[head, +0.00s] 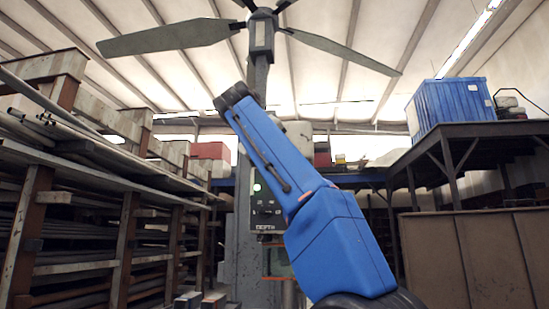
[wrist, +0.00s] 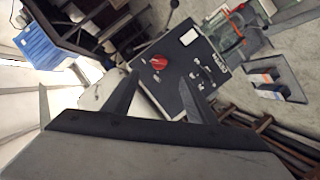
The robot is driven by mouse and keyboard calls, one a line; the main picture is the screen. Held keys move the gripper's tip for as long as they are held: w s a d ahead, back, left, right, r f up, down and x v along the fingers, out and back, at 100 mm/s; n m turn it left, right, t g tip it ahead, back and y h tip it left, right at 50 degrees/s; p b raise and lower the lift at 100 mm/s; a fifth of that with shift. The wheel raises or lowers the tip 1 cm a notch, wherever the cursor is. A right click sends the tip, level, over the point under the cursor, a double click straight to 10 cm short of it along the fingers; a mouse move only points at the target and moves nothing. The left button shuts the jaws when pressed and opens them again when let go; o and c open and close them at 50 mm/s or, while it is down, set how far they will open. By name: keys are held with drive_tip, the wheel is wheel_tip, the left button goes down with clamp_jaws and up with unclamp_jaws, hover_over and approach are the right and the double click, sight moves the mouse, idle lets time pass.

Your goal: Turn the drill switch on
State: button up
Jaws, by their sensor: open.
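In the wrist view, the panel (wrist: 200,85) appears tilted beyond my fingers. It carries a red knob (wrist: 159,62), a white plate (wrist: 188,36) and small white-marked controls. Which control is the drill switch, and its position, I cannot tell. My gripper (wrist: 158,80) is open with nothing between its fingers. Its fingertips point toward the panel near the red knob; contact is not clear. The gripper is hidden in the head view.
A large ceiling fan (head: 262,38) shows above my arm. Racks of long stock (head: 75,205) line the left side. On the right, a blue crate (head: 450,105) sits on a dark raised platform (head: 475,131), with brown panels (head: 480,255) below.

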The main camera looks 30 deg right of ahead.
drive_tip(key=shift+v, duration=1.6)
